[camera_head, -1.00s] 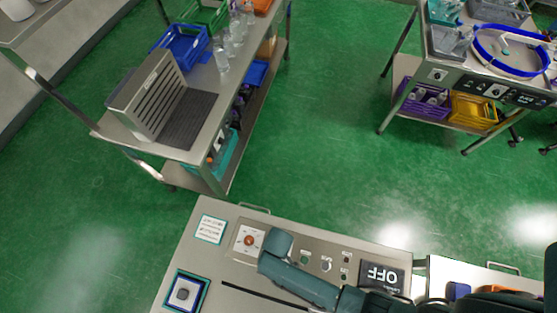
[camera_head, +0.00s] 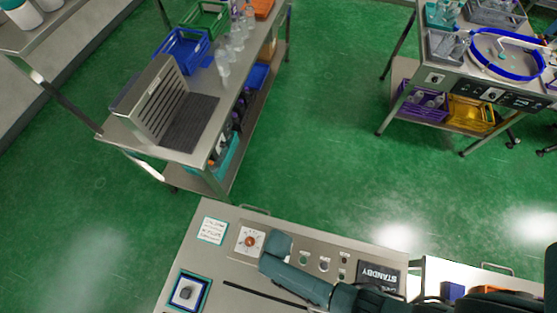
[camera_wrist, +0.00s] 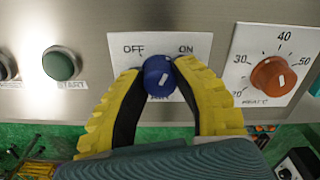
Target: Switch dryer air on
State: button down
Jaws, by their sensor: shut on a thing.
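The blue air knob (camera_wrist: 158,76) sits on a white plate (camera_wrist: 132,47) marked OFF on the left and ON on the right in the wrist view. The lower label is partly hidden. A short white mark shows on the knob's face, but I cannot tell clearly which word it points to. My gripper (camera_wrist: 158,82) has its two yellow fingers shut on the knob, one on each side. In the head view my arm hides the knob and the gripper. The panel's display (camera_head: 379,276) reads STANDBY.
In the wrist view an orange heat dial (camera_wrist: 273,76) is close right of my gripper, and a green START button (camera_wrist: 61,64) is to the left. In the head view a steel cart (camera_head: 150,135) and a second table (camera_head: 470,75) stand beyond clear green floor.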

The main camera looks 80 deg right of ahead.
jog(key=shift+m, duration=2.2)
jog(key=shift+f, duration=0.1)
jog(key=c, duration=0.7)
grip_release()
jog(key=shift+c, duration=0.2)
jog(key=shift+r+p, duration=0.2)
jog(key=shift+p, duration=0.1)
notch_tip(320, 180, up, 12)
jog(key=shift+f, duration=0.15)
